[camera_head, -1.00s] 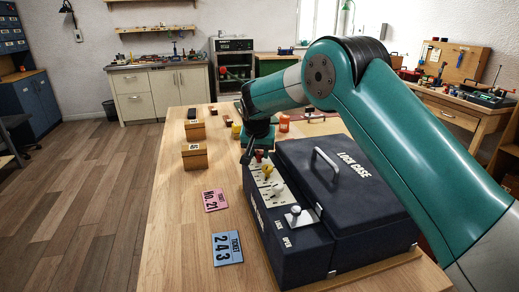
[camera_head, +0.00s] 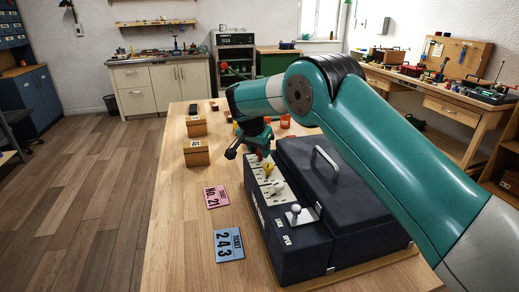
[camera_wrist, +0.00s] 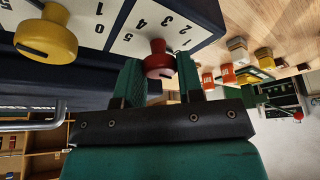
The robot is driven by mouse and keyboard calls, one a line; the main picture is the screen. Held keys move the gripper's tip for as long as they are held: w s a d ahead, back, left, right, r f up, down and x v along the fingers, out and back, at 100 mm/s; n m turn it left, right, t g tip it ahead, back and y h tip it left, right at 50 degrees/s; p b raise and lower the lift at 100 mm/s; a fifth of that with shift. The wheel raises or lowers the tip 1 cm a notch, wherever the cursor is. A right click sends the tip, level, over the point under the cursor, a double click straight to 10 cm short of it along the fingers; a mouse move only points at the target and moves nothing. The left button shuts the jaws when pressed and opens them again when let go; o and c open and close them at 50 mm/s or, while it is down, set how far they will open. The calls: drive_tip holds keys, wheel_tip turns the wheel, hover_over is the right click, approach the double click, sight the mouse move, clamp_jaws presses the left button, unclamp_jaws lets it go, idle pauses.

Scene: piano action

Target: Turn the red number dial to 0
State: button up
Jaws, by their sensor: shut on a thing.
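The dark lock case (camera_head: 335,220) stands on the bench with a row of dials on its white panel. The red number dial (camera_wrist: 158,62) is between my gripper's fingers (camera_wrist: 160,78) in the wrist view, and they are closed on its sides. Digits 1 to 5 show on the plate around it; its 0 and its pointer are hidden or unclear. In the head view my gripper (camera_head: 258,150) is at the far end of the panel and mostly covers the red dial. The yellow dial (camera_wrist: 47,36) is beside it, with a dark pointer mark. The white dial (camera_head: 278,187) is nearer.
A lever with a round knob (camera_head: 296,209) stands by the LOCK and OPEN labels. A pink ticket (camera_head: 215,196) and a blue ticket (camera_head: 228,245) lie left of the case. Small wooden boxes (camera_head: 196,157) stand farther back. The case's handle (camera_head: 327,160) sticks up.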

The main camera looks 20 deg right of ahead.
drive_tip(key=o, duration=0.9)
drive_tip(key=p+v, duration=0.1)
drive_tip(key=v, duration=1.6)
drive_tip(key=shift+r, duration=0.15)
drive_tip(key=shift+s+a, duration=0.1)
drive_tip(key=shift+s, duration=0.05)
